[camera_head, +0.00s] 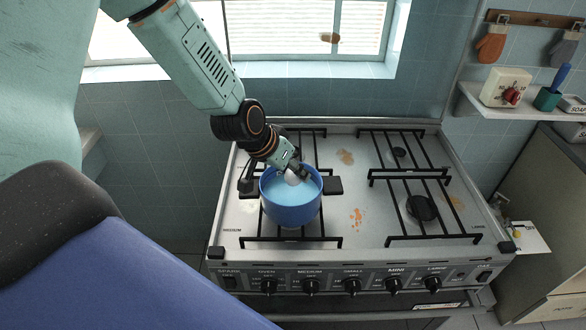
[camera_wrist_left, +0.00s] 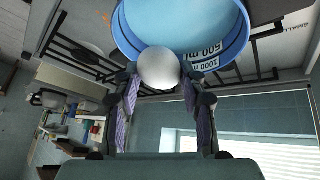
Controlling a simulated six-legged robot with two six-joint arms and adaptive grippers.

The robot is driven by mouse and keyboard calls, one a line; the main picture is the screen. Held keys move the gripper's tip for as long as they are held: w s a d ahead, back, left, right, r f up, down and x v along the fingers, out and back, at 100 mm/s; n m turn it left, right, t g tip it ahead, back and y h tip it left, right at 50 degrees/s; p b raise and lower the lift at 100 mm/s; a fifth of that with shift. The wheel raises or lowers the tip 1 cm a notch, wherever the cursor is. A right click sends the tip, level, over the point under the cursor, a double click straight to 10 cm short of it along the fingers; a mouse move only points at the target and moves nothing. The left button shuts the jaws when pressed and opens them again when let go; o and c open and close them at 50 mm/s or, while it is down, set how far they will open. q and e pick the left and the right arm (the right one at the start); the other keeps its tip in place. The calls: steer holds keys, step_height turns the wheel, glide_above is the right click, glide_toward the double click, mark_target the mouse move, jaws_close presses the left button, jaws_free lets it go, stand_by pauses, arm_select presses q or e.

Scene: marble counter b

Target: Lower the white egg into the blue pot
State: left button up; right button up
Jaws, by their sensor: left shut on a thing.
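The blue pot (camera_head: 291,212) stands on the left front burner of the stove, with dark handles at both sides and light blue inside. My left gripper (camera_head: 298,174) reaches down over the pot's opening from the back left. It is shut on the white egg (camera_head: 292,178). In the left wrist view the egg (camera_wrist_left: 159,68) sits between the two fingertips (camera_wrist_left: 157,84), in front of the pot's rim (camera_wrist_left: 128,48). Volume markings show on the pot's inner wall there. I cannot tell how far the egg is below the rim. My right gripper is not in view.
The stove top (camera_head: 345,212) has black grates (camera_head: 430,180) and orange stains (camera_head: 356,218). Control knobs (camera_head: 352,287) line its front. A shelf (camera_head: 520,108) at the right holds a white box, a green pot with a blue-handled tool and soap. The right burners are empty.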

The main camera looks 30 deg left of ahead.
mark_target(293, 183)
arm_select(q)
steer(key=shift+w+a+f+b, duration=0.25)
steer(key=shift+w+f+b, duration=0.05)
steer(key=shift+f, duration=0.4)
steer(key=shift+w+f, duration=0.1)
steer(key=shift+f, duration=0.15)
steer(key=shift+d+f+b, duration=0.1)
steer(key=shift+d+b, duration=0.1)
steer(key=shift+b, duration=0.15)
steer(key=shift+s+d+f+b, duration=0.15)
steer(key=shift+s+b, duration=0.15)
steer(key=shift+f+b, duration=0.35)
steer(key=shift+f, duration=0.05)
steer(key=shift+w+a+f+b, duration=0.2)
steer(key=shift+a+f+b, duration=0.1)
steer(key=shift+f, duration=0.2)
steer(key=shift+d+f+b, duration=0.15)
steer(key=shift+f+b, duration=0.15)
steer(key=shift+b, duration=0.05)
steer(key=shift+s+f+b, duration=0.2)
steer(key=shift+f+b, duration=0.05)
steer(key=shift+b, duration=0.05)
